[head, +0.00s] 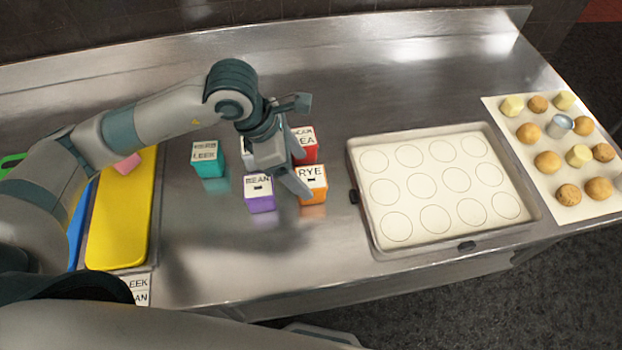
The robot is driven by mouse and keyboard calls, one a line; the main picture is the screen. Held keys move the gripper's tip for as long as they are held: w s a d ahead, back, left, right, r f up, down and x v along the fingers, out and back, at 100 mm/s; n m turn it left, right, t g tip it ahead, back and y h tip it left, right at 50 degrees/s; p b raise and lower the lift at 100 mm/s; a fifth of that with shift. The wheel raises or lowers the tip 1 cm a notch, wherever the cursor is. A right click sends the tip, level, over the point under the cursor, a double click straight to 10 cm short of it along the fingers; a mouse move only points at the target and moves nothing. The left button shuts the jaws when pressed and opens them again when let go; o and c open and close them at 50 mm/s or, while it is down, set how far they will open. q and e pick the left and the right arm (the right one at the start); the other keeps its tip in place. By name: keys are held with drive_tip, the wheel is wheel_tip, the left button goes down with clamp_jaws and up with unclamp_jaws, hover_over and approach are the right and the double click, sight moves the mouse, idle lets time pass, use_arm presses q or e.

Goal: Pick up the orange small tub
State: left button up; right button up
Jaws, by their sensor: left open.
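The orange small tub (313,196) stands upright on the steel counter, with a white top lettered RYE. It is the front right one of a loose group of small tubs. My left gripper (292,182) reaches down over the group from the left, its fingers pointing down toward the orange tub's left side. It is open and holds nothing that I can see. A fingertip overlaps the tub's left edge in the picture; I cannot tell whether they touch. My right gripper is out of view.
Close by stand a purple tub (261,204), a red tub (312,153), a teal tub (208,168) and one mostly hidden behind my gripper. A baking tray (352,165) with printed circles lies right. A yellow board (120,235) lies left. The counter's front middle is clear.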

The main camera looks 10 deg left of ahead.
sight(307, 178)
use_arm(q)
drive_tip(key=shift+x, duration=0.95)
drive_tip(key=shift+d+f+p, duration=0.25)
drive_tip(key=shift+f+p, duration=0.4)
drive_tip(key=shift+p, duration=0.45)
drive_tip(key=p+x, duration=0.1)
drive_tip(key=x, duration=0.2)
drive_tip(key=shift+a, duration=0.1)
drive_tip(key=shift+w+f, duration=0.1)
drive_tip(key=shift+f, duration=0.35)
drive_tip(key=c, duration=1.3)
